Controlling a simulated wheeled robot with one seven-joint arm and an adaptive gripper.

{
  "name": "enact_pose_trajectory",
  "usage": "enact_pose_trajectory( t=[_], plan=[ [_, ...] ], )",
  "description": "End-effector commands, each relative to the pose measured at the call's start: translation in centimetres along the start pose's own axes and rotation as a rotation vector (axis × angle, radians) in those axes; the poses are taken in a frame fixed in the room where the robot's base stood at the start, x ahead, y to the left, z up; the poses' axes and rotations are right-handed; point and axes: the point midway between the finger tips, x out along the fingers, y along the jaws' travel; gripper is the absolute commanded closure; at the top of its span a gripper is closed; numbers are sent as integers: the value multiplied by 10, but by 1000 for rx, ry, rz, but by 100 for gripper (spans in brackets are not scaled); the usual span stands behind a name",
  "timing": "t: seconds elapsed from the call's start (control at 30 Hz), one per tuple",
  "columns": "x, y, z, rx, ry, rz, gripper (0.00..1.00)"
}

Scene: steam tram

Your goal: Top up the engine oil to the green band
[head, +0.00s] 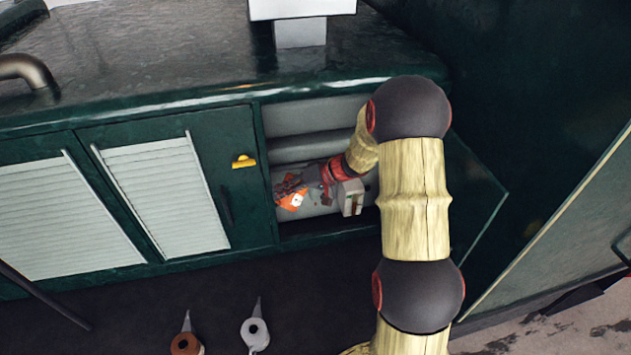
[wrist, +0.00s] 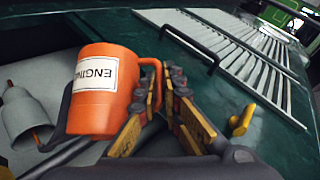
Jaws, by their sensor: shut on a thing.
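An orange jug (wrist: 98,108) with a white label starting "ENGIN" fills the left middle of the wrist view. Its handle is on the right side, between the yellow-and-dark fingers of my gripper (wrist: 162,82), which are shut on it. In the head view my gripper (head: 312,184) is inside an open compartment (head: 310,119) of the dark green cabinet, and the orange jug (head: 291,201) shows only in part there. I cannot tell whether the jug touches the compartment floor. No green band or oil level shows in either view.
A louvred door (head: 165,190) with a yellow catch (head: 243,162) adjoins the opening on the left; an open door panel (head: 474,190) is on the right. Two spouted cans (head: 186,343) (head: 255,334) are on the floor.

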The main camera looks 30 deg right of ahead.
Motion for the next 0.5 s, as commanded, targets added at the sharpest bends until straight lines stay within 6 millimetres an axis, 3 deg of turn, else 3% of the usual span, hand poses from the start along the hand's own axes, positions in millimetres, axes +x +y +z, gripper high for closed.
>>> enact_pose_trajectory(
  t=[0.5],
  plan=[
    [-4, -2, -5, 15, -1, -16, 100]
  ],
)
